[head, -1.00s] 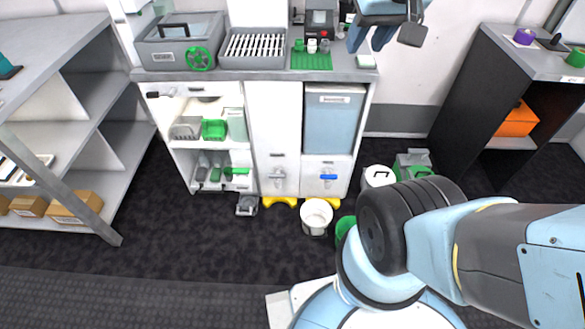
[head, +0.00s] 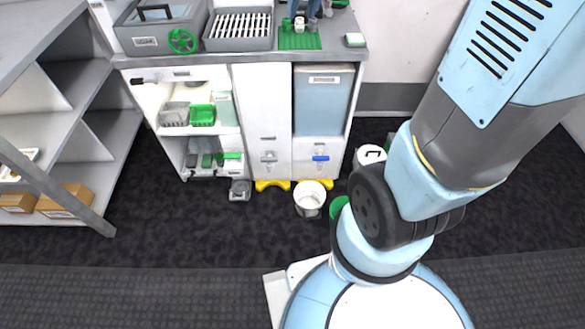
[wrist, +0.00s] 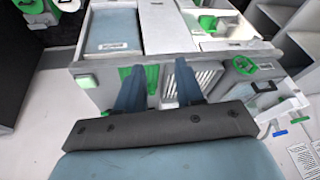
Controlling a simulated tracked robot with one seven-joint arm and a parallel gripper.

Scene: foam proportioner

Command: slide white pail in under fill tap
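The white pail (head: 310,197) stands upright and open on the dark floor, in front of the cabinet's right part. Two taps are on the cabinet front above the floor: one with a blue handle (head: 320,157) and a grey one (head: 269,157). The pail is in front of and below the blue-handled tap. Yellow pieces (head: 273,185) lie at the cabinet foot behind the pail. My gripper (wrist: 160,82) is open and empty, its two blue fingers apart, over the counter's green mat. In the head view it is partly cut off at the top. It is far above the pail.
A second white pail (head: 370,154) stands to the right, partly behind my arm. A green object (head: 340,207) is close beside the white pail. A small grey object (head: 240,190) sits at the left. A shelf unit (head: 75,150) stands far left. The floor in front is clear.

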